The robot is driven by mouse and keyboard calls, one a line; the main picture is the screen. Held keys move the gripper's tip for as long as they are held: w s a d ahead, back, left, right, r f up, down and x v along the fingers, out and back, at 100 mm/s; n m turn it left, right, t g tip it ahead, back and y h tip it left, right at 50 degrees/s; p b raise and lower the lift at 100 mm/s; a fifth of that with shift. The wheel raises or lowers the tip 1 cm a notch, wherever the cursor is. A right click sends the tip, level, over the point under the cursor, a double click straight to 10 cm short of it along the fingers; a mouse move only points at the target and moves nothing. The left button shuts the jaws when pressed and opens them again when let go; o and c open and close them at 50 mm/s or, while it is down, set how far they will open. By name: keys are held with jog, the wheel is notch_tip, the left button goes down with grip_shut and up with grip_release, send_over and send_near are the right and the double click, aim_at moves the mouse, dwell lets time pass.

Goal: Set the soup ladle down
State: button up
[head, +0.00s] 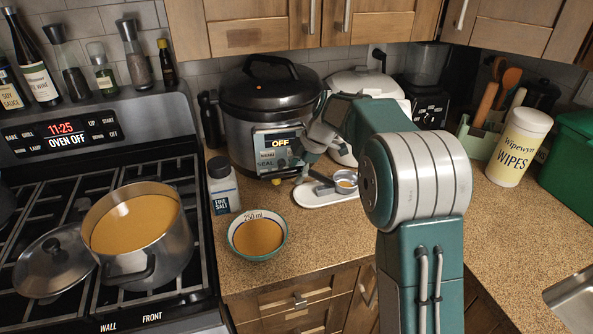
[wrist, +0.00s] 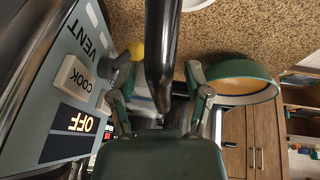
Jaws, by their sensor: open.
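The soup ladle (head: 346,183) lies with its metal bowl on a white spoon rest (head: 335,196) on the counter, in front of the cookers. Its dark handle points left toward my gripper (head: 303,174). In the wrist view the dark handle (wrist: 162,50) runs down between the two fingers of my gripper (wrist: 163,105). The fingers stand apart, with gaps on both sides of the handle. The handle's end is hidden by the gripper's body.
A bowl of soup (head: 257,237) and a salt container (head: 222,186) stand left of the spoon rest. A big cooker (head: 270,95) with a control panel is close behind my gripper. A soup pot (head: 132,230) is on the stove.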

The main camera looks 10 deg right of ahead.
jog(key=shift+r, duration=0.15)
jog(key=v, duration=1.2)
jog(key=s+r+m+t+h, duration=0.1)
jog(key=s+r+m, duration=0.4)
jog(key=s, duration=0.5)
jog(key=s+d+f+m+t+h, duration=0.1)
jog(key=s+d+f+m, duration=0.1)
jog(key=s+f+m, duration=0.2)
jog(key=s+d+f+m+t+h, duration=0.1)
jog(key=s+f+m, duration=0.3)
jog(key=s+m, duration=0.7)
jog(key=s+t+h, duration=0.1)
jog(key=s, duration=0.8)
jog(key=shift+s+d+f+m, duration=0.2)
jog(key=shift+d+f+m, duration=0.1)
jog(key=shift+d, duration=0.05)
